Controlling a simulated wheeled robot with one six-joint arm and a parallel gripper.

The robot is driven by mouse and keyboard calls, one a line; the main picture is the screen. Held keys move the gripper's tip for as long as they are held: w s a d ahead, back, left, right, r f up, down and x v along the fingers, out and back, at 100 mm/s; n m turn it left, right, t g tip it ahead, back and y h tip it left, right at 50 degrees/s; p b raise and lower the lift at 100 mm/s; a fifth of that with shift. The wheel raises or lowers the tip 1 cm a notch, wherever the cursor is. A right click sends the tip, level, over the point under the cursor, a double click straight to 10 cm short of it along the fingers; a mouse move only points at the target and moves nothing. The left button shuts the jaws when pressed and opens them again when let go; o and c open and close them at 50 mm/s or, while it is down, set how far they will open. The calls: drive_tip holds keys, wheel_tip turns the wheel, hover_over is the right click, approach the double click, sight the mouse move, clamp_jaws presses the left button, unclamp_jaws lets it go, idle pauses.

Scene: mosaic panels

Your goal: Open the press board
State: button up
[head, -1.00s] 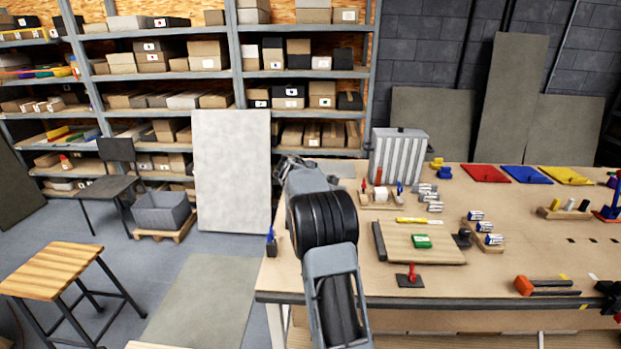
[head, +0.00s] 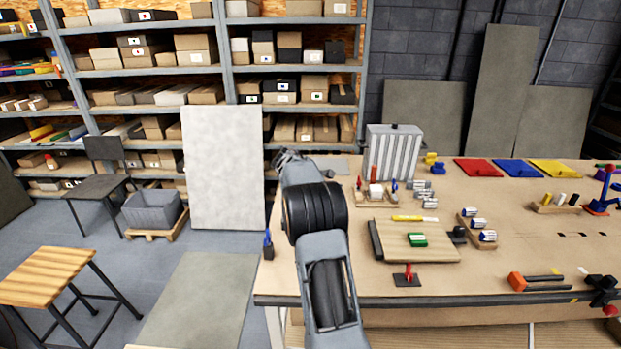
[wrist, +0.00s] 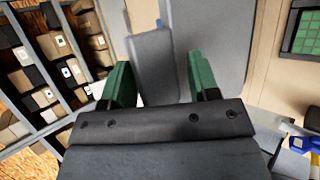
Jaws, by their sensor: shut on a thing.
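My gripper (wrist: 158,64) shows in the wrist view with green finger pads on either side of a grey rounded bar (wrist: 152,58), and is shut on it. A larger flat grey slab (wrist: 208,28) lies just beyond the bar. In the head view my arm hides the gripper at the back left of the workbench. A flat grey plate (head: 337,164) shows there beside the arm. I cannot tell for sure which piece is the press board. A wooden board (head: 400,247) with a dark strip on its left edge lies flat mid-bench, with a green block (head: 417,240) on it.
A ribbed grey box (head: 393,153) stands right of my arm. A red-handled clamp (head: 407,277) is at the bench front. Red, blue and yellow panels (head: 520,168) lie at the back right. Shelves (head: 225,95) with boxes stand behind. A stool (head: 55,275) stands left.

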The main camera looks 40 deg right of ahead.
drive_tip(key=shift+s+a+f, duration=0.1)
drive_tip(key=shift+f, duration=0.35)
drive_tip(key=b+v, duration=0.3)
drive_tip(key=v, duration=1.1)
drive_tip(key=shift+r, duration=0.4)
drive_tip(key=s+a+f+m+y, duration=0.3)
drive_tip(key=a+f+m, duration=0.1)
drive_tip(key=f, duration=0.3)
drive_tip(key=s+a+f+m+t+y, duration=0.1)
drive_tip(key=s+a+m+y, duration=0.1)
drive_tip(key=s+a, duration=0.9)
drive_tip(key=s+a+f+m+y+b, duration=0.1)
drive_tip(key=s+a+y, duration=0.3)
drive_tip(key=s+a, duration=0.7)
drive_tip(key=shift+s+a+f+m+t, duration=0.35)
drive_tip(key=shift+f+m+t, duration=0.05)
drive_tip(key=shift+f+m, duration=0.35)
